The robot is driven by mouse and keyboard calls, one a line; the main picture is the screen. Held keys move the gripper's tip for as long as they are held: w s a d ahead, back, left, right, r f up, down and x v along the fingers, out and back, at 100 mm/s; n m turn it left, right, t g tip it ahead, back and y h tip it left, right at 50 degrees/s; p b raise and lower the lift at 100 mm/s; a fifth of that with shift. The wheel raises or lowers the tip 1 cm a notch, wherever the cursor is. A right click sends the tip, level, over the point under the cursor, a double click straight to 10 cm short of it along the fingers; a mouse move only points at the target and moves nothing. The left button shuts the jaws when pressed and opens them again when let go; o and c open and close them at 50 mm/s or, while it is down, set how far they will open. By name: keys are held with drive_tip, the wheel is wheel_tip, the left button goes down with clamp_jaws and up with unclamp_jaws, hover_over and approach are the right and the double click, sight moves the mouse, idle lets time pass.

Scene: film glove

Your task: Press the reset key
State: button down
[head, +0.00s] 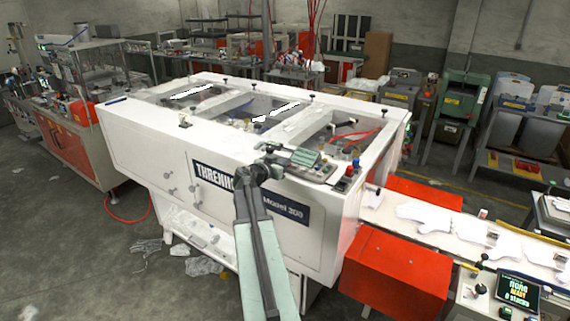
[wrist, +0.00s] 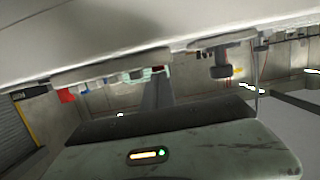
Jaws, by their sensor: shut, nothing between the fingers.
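No key can be read as the reset key; the labels are too small. A control panel (head: 318,174) with small knobs sits at the front right corner of the white machine (head: 140,140). Red buttons (head: 349,171) stand at its right end. My gripper (head: 320,160) is shut and empty, low over this panel; I cannot tell whether it touches. In the wrist view, its dark shut fingers (wrist: 157,92) point away from the camera. The machine's pale surface (wrist: 150,30) fills the top there, with a red part (wrist: 66,95) and a dark knob (wrist: 222,70) along its edge.
The machine top has open bays with raised frames. At right, a white conveyor (head: 450,235) carries glove shapes over red cabinets (head: 395,275). A lit display (head: 517,291) and small controls stand at the bottom right. Grey floor is open at left.

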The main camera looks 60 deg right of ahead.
drive_tip(key=shift+s+a+f, duration=0.15)
drive_tip(key=shift+a+f, duration=0.05)
drive_tip(key=shift+f, duration=0.4)
drive_tip(key=shift+s+r, duration=0.1)
drive_tip(key=shift+r, duration=0.05)
drive_tip(key=r+p, duration=0.5)
drive_tip(key=shift+w, duration=0.3)
drive_tip(key=p+v, duration=0.2)
drive_tip(key=v, duration=0.7)
drive_tip(key=shift+a, duration=0.35)
drive_tip(key=shift+r, duration=0.1)
